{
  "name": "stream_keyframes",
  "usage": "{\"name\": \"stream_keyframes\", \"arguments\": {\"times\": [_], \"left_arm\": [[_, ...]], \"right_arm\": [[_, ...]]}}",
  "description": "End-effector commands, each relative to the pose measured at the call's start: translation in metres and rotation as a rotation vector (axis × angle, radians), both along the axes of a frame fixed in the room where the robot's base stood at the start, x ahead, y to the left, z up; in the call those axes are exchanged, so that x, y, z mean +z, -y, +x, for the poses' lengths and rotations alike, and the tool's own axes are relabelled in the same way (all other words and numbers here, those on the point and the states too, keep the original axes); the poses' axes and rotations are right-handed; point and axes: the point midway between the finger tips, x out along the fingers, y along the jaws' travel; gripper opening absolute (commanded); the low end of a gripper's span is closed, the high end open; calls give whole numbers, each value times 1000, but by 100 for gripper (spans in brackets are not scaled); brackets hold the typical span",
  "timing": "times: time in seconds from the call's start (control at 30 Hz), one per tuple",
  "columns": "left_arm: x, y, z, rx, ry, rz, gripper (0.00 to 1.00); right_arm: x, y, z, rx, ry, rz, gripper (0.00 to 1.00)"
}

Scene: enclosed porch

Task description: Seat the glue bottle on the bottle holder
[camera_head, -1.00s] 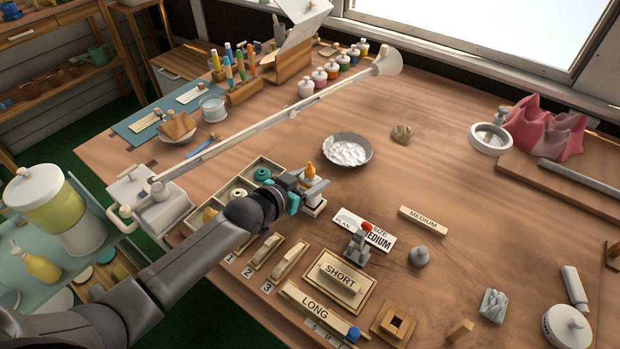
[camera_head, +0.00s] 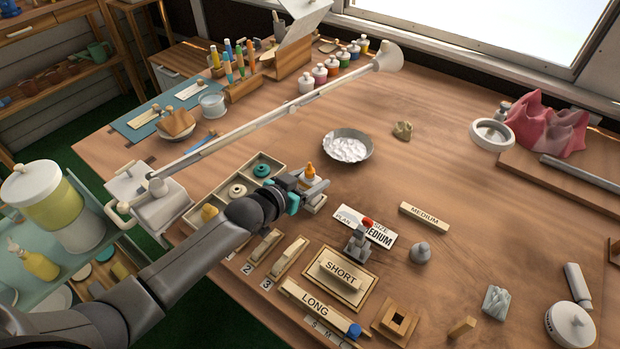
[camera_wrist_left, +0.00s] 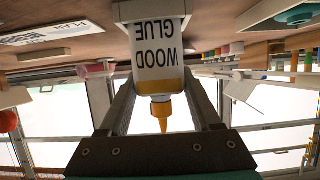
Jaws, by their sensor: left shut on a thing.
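The wood glue bottle (camera_wrist_left: 158,55) has a white body, a yellow band and an orange nozzle. It appears upside down in the left wrist view, between the two fingers. In the head view only its orange nozzle (camera_head: 310,170) stands clear above the jaws, pointing up. My left gripper (camera_head: 314,186) is shut on the bottle, which looks upright. A pale block, apparently the bottle holder (camera_head: 315,206), shows just below the jaws; it also shows at the bottle's base in the left wrist view (camera_wrist_left: 150,9). I cannot tell whether the bottle rests in it. My right gripper is out of view.
A compartment tray (camera_head: 265,158) with spools is left of the gripper. A small grey stand with a red ball (camera_head: 359,238) and a medium-size plan card (camera_head: 378,232) are at front right. The table's middle right is mostly clear.

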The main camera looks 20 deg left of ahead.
Motion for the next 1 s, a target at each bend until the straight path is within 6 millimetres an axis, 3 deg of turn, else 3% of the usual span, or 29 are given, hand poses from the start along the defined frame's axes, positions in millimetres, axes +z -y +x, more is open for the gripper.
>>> {"name": "stream_keyframes", "arguments": {"times": [0.13,0.17,0.43,1.0], "left_arm": [[-2,0,0,0,2,-1,2],[-1,0,0,0,2,-1,68],[-1,0,0,0,1,0,98],[-2,0,0,0,0,0,100]], "right_arm": [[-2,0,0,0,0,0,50],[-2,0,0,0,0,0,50],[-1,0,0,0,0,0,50],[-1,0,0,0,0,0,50]]}}
